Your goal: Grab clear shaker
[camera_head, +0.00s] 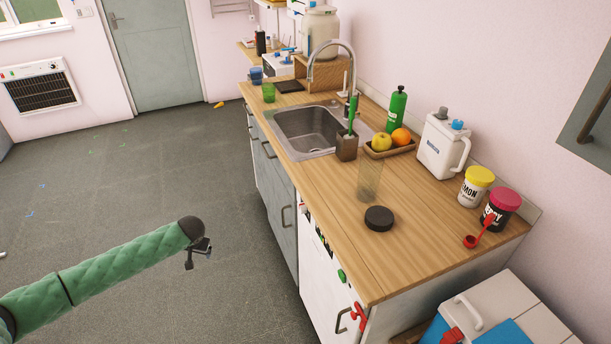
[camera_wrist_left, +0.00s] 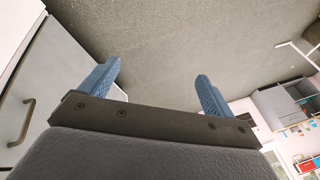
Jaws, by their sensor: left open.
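A clear shaker (camera_head: 369,181), a see-through upright cup, stands on the wooden counter (camera_head: 330,215) in the head view, in front of the fruit tray. A round black lid-like disc (camera_head: 379,218) lies on the counter just in front of it. My left gripper (camera_head: 203,252) is at the end of the green arm, over the floor left of the counter, well apart from the shaker. In the left wrist view its two blue fingers (camera_wrist_left: 158,85) are spread with nothing between them. The shaker does not show in that view. My right gripper is not in view.
A brown holder (camera_head: 346,148) stands directly behind the shaker, near the sink (camera_head: 307,130). A fruit tray (camera_head: 388,151), white jug (camera_head: 441,146) and two tubs (camera_head: 475,187) line the wall side. The counter's front-left part is clear.

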